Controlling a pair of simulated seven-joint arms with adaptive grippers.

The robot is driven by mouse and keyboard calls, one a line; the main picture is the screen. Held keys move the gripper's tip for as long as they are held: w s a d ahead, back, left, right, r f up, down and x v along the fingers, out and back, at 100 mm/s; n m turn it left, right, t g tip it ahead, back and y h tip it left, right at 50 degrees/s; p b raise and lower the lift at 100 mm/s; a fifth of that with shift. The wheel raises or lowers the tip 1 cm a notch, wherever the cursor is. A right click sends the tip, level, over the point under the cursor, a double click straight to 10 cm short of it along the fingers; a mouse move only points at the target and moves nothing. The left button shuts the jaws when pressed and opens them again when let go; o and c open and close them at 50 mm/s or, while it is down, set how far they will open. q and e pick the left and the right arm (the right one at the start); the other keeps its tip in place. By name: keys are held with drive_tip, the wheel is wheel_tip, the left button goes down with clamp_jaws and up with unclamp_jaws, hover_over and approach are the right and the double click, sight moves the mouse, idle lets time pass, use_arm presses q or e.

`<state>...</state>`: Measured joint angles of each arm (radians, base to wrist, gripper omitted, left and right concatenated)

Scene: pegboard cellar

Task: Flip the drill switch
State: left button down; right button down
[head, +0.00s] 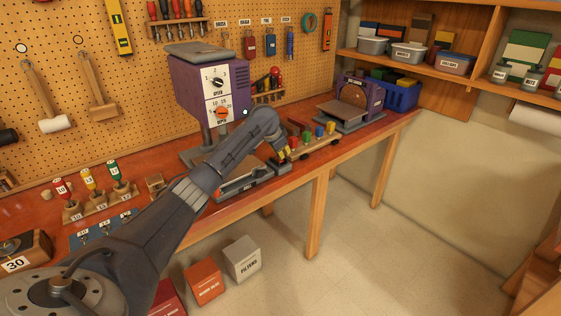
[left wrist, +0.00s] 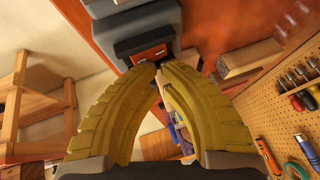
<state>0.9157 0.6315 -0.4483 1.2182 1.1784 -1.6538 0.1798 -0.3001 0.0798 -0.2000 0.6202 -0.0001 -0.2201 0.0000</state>
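The purple drill press (head: 205,92) stands on the bench against the pegboard. Its white front panel (head: 218,95) carries a black knob (head: 217,82) and an orange-red knob (head: 222,112). I cannot make out a separate switch on it in the head view. My left gripper (head: 284,155) has yellow fingers and is right of the drill press, low over the bench's front edge. In the left wrist view its fingertips (left wrist: 159,67) meet, with nothing seen between them. Just beyond them is a dark grey block with a reddish face (left wrist: 149,55); contact is unclear. My right gripper is not in view.
A grey tool (head: 245,183) lies under my left forearm. A wooden rack with coloured pegs (head: 318,140) is close right of the gripper. A disc sander (head: 352,100) and a blue crate (head: 401,95) stand farther right. Floor boxes (head: 242,260) sit below; floor at right is clear.

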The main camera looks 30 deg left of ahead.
use_arm(q)
drive_tip(key=shift+r, duration=0.1)
idle(0.5)
drive_tip(key=shift+a+r, duration=0.15)
drive_tip(key=shift+r, duration=0.45)
drive_tip(key=r, duration=0.5)
drive_tip(key=shift+w+a, duration=0.15)
drive_tip(key=shift+a, duration=0.25)
idle(0.3)
